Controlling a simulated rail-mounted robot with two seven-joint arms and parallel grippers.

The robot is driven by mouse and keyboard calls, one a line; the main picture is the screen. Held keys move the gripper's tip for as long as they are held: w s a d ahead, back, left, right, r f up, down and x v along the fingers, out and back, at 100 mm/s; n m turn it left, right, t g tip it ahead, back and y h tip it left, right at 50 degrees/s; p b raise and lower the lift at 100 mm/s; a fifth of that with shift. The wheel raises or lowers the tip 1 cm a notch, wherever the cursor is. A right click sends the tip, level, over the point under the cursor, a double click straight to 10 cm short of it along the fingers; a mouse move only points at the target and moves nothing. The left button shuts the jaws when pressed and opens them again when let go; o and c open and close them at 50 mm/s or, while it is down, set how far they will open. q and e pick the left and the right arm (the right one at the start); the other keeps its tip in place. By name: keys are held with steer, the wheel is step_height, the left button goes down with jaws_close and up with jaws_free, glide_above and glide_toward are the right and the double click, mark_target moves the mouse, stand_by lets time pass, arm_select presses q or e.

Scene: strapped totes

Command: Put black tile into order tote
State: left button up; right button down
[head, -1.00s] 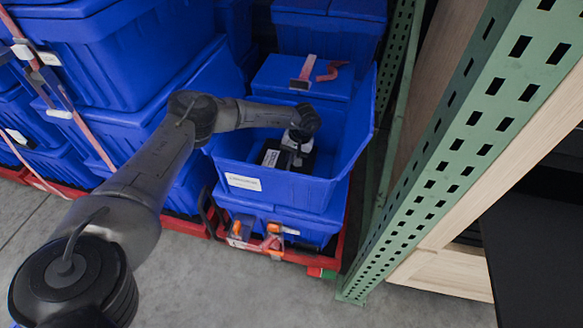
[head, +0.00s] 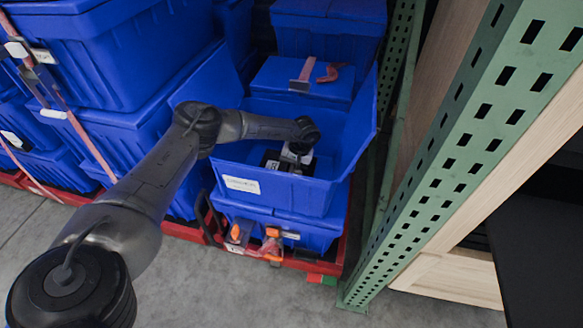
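The open blue order tote (head: 300,194) with a white label on its front stands on top of another blue tote. My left arm reaches in from the left, and my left gripper (head: 288,162) is down inside this tote. Black and white shapes show at the gripper near the tote's floor. A dark patch there (head: 269,157) may be the black tile or part of the gripper; I cannot tell which. The fingertips are too small and too hidden to tell whether they are open or shut. My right gripper is not in view.
Stacked blue totes (head: 110,60) with straps stand on the left. A closed blue tote (head: 300,80) with a red strap buckle sits behind the open one. A green perforated rack post (head: 450,150) stands close on the right. Bare concrete floor (head: 230,290) lies in front.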

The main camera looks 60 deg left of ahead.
arm_select(q)
steer(key=shift+o, duration=0.5)
steer(key=shift+r, duration=0.15)
steer(key=shift+w+r+p, duration=0.1)
steer(key=shift+r+p, duration=0.2)
steer(key=shift+r, duration=0.1)
steer(key=p+v, duration=0.5)
steer(key=v, duration=0.6)
steer(key=shift+p, duration=0.4)
steer(key=shift+r, duration=0.1)
steer(key=shift+d, duration=0.1)
